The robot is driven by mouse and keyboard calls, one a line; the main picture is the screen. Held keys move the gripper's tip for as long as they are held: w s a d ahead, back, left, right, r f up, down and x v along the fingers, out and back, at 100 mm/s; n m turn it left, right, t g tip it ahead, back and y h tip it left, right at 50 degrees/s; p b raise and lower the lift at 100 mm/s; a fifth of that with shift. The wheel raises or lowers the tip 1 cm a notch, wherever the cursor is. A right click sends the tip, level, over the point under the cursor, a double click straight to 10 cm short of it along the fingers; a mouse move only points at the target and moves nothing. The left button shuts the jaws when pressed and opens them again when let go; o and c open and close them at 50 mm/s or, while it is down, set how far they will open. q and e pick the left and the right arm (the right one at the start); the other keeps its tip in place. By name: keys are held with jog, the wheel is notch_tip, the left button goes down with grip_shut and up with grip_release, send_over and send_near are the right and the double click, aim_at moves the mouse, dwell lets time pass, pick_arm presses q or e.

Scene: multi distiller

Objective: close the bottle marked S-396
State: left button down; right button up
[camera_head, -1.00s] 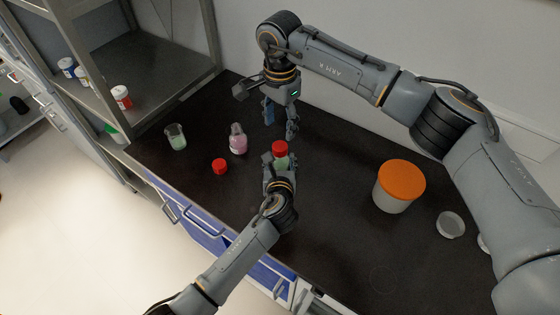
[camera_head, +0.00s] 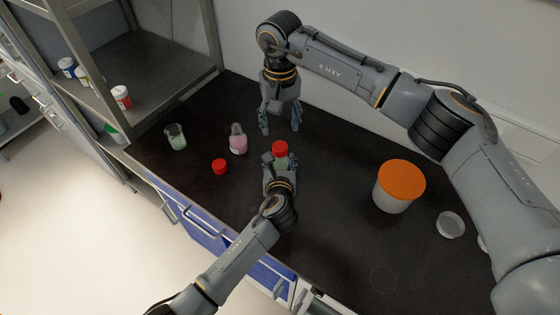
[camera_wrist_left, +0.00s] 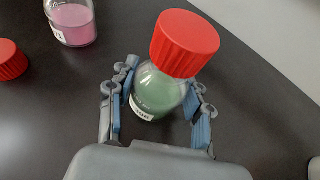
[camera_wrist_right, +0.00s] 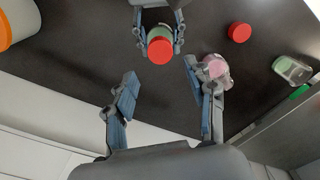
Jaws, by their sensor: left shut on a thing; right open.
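A bottle of green liquid (camera_wrist_left: 158,92) is in my left gripper (camera_wrist_left: 160,108), with a finger on each side of it. A red screw cap (camera_wrist_left: 185,43) sits on its top; whether it is tight cannot be told. The label is too small to read surely. In the head view this red cap (camera_head: 280,149) shows above my left gripper (camera_head: 280,168). My right gripper (camera_head: 280,127) is open and empty, pointing down just behind the capped bottle. In the right wrist view the cap (camera_wrist_right: 160,50) lies beyond the open fingers (camera_wrist_right: 160,78).
A bottle of pink liquid (camera_head: 238,145) stands uncapped to the left, with a loose red cap (camera_head: 219,167) near it. A beaker (camera_head: 176,137) is farther left. A white tub with an orange lid (camera_head: 402,175) and a clear dish (camera_head: 451,224) stand right. The front-right counter is clear.

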aim_at(280, 146)
jog(key=shift+f, duration=4)
